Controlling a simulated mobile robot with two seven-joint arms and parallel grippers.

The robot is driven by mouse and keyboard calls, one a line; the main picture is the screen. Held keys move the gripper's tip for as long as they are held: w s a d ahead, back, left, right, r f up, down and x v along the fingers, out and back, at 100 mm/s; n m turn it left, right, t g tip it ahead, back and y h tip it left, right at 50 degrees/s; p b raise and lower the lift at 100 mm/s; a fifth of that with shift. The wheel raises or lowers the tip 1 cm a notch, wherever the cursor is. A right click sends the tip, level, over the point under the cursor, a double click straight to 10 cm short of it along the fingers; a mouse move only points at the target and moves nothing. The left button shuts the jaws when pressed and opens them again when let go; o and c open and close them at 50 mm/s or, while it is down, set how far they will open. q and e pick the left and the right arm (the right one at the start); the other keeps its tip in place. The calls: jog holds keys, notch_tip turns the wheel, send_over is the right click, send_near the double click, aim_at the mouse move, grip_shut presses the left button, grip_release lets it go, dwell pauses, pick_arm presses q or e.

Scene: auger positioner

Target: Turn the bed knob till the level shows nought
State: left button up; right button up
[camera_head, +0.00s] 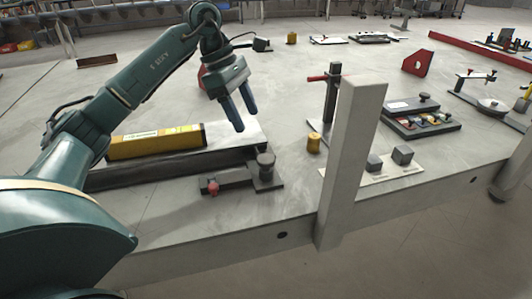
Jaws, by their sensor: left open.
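A yellow spirit level (155,142) lies on a flat grey bed (236,133) at the left of the table. Its reading is too small to make out. A dark round knob (266,160) stands at the bed's front right corner, on a small dark block. A red knob (213,187) sits at the left end of a low dark bar in front of the bed. I cannot tell for certain which is the bed knob. My left gripper (246,119) is open and empty, fingers down, above the bed's right part, behind and apart from the dark knob. My right gripper is out of view.
A tall pale post (351,165) rises at the table's front edge, right of the knob. A dark stand with a red handle (317,78) is behind it. A yellow cylinder (313,144) and grey cubes (402,155) are nearby. The table behind the bed is mostly clear.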

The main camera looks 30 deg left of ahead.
aim_at(265, 158)
pick_arm(q)
jog(key=b+x, duration=0.1)
jog(key=x, duration=1)
jog(key=shift+d+r, duration=0.1)
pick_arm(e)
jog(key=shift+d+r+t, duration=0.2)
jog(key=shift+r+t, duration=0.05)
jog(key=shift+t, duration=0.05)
pick_arm(q)
jog(key=shift+c, duration=0.4)
jog(key=c, duration=0.9)
jog(key=shift+o, duration=0.2)
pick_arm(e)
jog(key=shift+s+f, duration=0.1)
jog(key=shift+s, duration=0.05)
pick_arm(q)
jog(key=shift+n, duration=0.4)
